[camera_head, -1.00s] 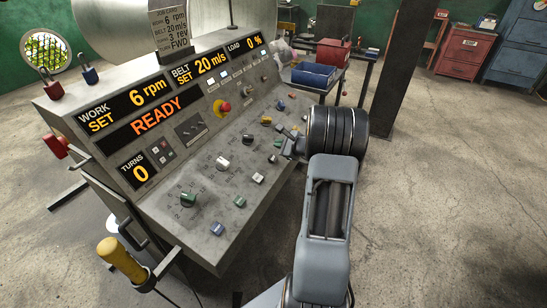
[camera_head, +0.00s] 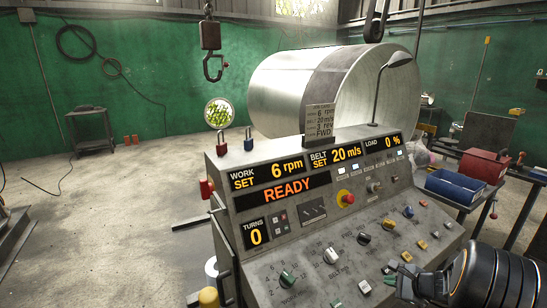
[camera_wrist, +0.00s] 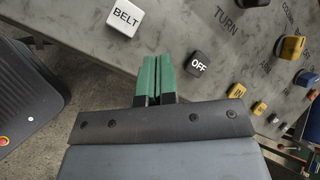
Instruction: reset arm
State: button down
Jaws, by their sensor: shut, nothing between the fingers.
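My gripper (camera_wrist: 157,76) is shut and empty, its two green fingers together in the wrist view. It is over the sloping grey control panel (camera_head: 320,255), beside a dark OFF button (camera_wrist: 199,64) and below a white BELT button (camera_wrist: 125,17). I cannot tell whether it touches the panel. In the head view my arm comes in at the lower right, over the panel's right part. The displays read work set 6 rpm, belt set 20 m/s, load 0 %, READY (camera_head: 287,189) and turns 0 (camera_head: 255,236).
A large metal drum (camera_head: 290,90) stands behind the panel. A job card (camera_head: 319,122) and a lamp rise from its top. A crane hook (camera_head: 212,65) hangs at the upper left. Blue (camera_head: 455,187) and red (camera_head: 484,165) bins stand at the right. Floor at the left is largely clear.

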jog(key=s+a+r+n+g+h, duration=0.2)
jog(key=s+a+r+n, duration=0.4)
jog(key=s+a+n, duration=0.3)
jog(key=s+a+r+n+g+h, duration=0.3)
jog(key=s+a+r+n, duration=0.4)
jog(key=s+a+n, duration=0.3)
jog(key=shift+a+n, duration=1.1)
jog(key=shift+a, duration=0.25)
jog(key=shift+r, duration=0.1)
dwell(1.1)
